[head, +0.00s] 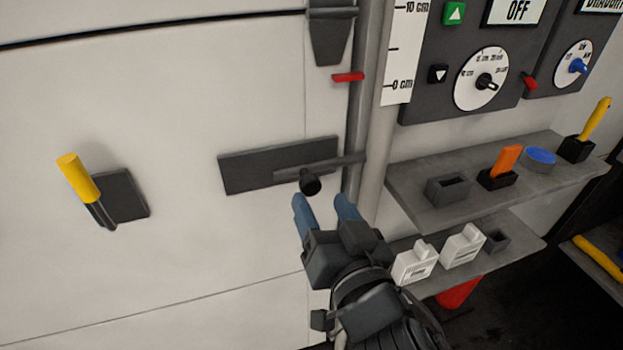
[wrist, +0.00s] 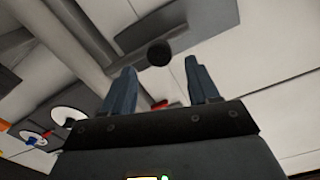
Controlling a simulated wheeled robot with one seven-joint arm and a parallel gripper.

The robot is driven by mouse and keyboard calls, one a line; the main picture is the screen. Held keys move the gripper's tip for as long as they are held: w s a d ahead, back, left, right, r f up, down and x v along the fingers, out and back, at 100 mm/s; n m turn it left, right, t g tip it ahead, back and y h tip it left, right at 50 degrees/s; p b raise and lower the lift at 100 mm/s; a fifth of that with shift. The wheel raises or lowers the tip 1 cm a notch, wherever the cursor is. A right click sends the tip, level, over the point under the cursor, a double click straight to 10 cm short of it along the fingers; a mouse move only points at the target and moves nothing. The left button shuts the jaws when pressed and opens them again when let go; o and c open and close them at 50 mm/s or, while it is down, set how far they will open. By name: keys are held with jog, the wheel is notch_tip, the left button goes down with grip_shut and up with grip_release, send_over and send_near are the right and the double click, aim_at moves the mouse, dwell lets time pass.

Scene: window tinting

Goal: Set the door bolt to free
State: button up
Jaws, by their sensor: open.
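The door bolt is a grey bar (head: 338,164) with a black round knob (head: 311,184), on a dark plate (head: 242,171) on the pale door panel. The bar's right end reaches across the grey vertical post. My gripper (head: 324,203) has blue fingers and is open and empty, just below the knob in the head view. In the wrist view the knob (wrist: 159,53) shows between and beyond the two fingertips (wrist: 160,78). I see no contact between the fingers and the knob.
A yellow-handled lever (head: 78,178) sticks out left of the bolt. A red tab (head: 348,77) is on the post above it. On the right, a grey shelf (head: 420,204) holds an orange-handled tool (head: 504,162), with white boxes (head: 462,246) below. Control panels (head: 440,110) are above.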

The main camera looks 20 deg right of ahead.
aim_at(313, 188)
jog(key=w, duration=0.3)
jog(key=w+p, duration=0.1)
jog(key=w, duration=0.1)
jog(key=shift+w+d, duration=0.2)
jog(key=shift+w, duration=0.2)
grip_shut()
